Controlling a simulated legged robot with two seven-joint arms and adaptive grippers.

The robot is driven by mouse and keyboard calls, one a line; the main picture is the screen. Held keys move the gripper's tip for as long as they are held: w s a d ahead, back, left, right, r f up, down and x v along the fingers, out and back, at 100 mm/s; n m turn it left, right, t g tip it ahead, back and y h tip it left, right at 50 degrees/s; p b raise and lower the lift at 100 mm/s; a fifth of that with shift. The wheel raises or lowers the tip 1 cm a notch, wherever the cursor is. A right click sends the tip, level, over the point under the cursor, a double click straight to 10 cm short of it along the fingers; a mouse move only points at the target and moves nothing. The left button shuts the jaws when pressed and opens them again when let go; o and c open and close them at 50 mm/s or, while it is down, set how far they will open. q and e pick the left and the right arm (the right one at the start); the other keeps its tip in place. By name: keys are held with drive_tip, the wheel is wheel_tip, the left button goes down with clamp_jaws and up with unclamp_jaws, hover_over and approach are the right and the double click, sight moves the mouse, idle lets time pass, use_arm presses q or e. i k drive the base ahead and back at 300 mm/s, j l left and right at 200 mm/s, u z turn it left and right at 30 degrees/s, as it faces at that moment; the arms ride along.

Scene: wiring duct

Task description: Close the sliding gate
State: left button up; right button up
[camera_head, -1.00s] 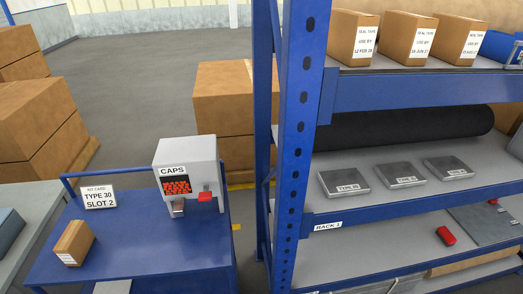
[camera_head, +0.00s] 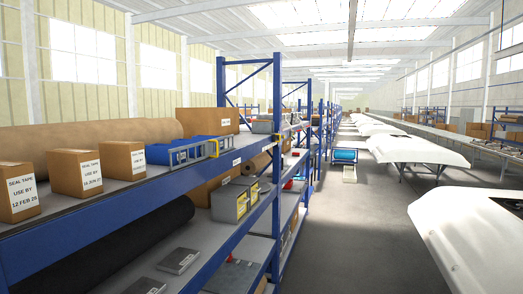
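I cannot make out a sliding gate for certain in the head view. A grey frame with a yellow end piece (camera_head: 213,148) lies at the front edge of the rack's upper shelf, by a blue bin (camera_head: 197,143); I cannot tell what it is. Neither of my grippers is in view.
A blue rack (camera_head: 130,212) fills the left side, with seal tape boxes (camera_head: 76,174), a black roll (camera_head: 130,243) and grey-yellow boxes (camera_head: 235,201). Large white shells (camera_head: 420,152) stand on the right. The grey aisle floor (camera_head: 340,225) between is clear; a blue cart (camera_head: 345,156) stands farther off.

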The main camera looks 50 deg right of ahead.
sight(208, 149)
drive_tip(key=z, duration=1.35)
drive_tip(key=u, duration=0.4)
drive_tip(key=i+l+u, duration=0.1)
drive_tip(key=l+u, duration=0.3)
drive_tip(key=i+l+u, duration=0.1)
drive_tip(key=l+u, duration=0.65)
